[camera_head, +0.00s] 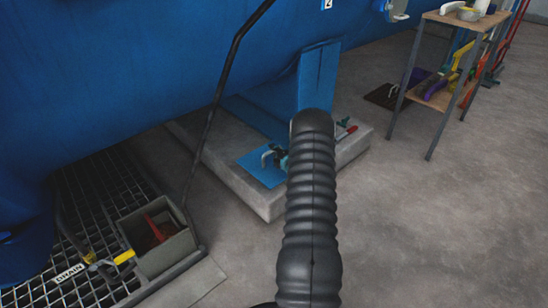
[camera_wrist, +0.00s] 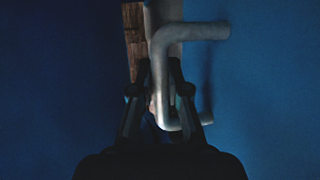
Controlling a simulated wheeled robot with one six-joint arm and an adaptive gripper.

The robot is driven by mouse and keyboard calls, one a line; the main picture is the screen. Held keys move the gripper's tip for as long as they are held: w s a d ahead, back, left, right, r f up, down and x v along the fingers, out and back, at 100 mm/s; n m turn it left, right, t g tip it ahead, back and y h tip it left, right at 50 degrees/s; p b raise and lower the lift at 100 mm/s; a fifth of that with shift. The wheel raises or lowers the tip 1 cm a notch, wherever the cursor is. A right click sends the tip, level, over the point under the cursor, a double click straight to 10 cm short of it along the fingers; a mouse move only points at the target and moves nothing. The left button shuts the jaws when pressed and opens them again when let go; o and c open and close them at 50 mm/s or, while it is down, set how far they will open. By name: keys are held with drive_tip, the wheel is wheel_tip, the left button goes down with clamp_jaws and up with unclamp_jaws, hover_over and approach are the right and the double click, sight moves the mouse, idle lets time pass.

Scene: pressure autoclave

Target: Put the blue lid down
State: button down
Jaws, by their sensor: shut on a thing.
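The blue lid (camera_head: 254,165) is a flat blue square beside the tip of my arm, over the corner of the concrete plinth. A pale bent handle (camera_head: 267,155) shows on it. My gripper (camera_head: 282,160) is mostly hidden behind my black arm in the head view. In the wrist view my gripper (camera_wrist: 159,72) is shut on the lid, with the grey bent handle (camera_wrist: 160,60) between its fingers. The lid's dark blue face (camera_wrist: 262,100) fills the right side there. I cannot tell whether the lid touches the plinth.
The concrete plinth (camera_head: 263,202) bears a blue vessel support and a red-handled tool (camera_head: 346,132). A grey box (camera_head: 168,254) with something red inside stands by the drain grate (camera_head: 85,185). A shelf stand (camera_head: 440,98) is at upper right. Floor at right is clear.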

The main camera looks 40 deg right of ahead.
sight(272, 157)
drive_tip(key=shift+f, duration=1.55)
drive_tip(key=shift+f+b, duration=0.1)
drive_tip(key=shift+b, duration=0.2)
drive_tip(key=c, duration=1.2)
unclamp_jaws()
drive_tip(key=shift+f, duration=0.1)
drive_tip(key=shift+o, duration=0.2)
